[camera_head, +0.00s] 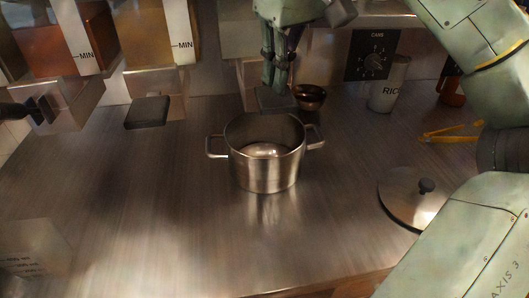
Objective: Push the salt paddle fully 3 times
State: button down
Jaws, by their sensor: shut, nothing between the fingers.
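My gripper (279,86) points down at the top middle, with its fingers shut. Its tips are at a dark paddle (277,102) that juts out from a dispenser behind it; I cannot tell whether they press on it. No salt label is legible, and my gripper and arm hide part of this dispenser. A steel pot (266,172) with two handles stands on the counter just below this paddle. Its open top shows a shiny inside.
Another dark paddle (147,112) is on the dispenser to the left. A lid (408,197) and yellow tongs (450,134) lie at right.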

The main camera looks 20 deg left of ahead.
aim_at(277, 98)
jog(key=shift+f+b, duration=0.9)
jog(key=shift+f, duration=1.1)
jog(key=shift+r, duration=0.15)
jog(key=shift+r+p, duration=1.3)
jog(key=shift+p, duration=0.05)
jog(key=shift+r, duration=1.1)
jog(key=shift+r, duration=2.5)
jog(key=shift+s, duration=0.1)
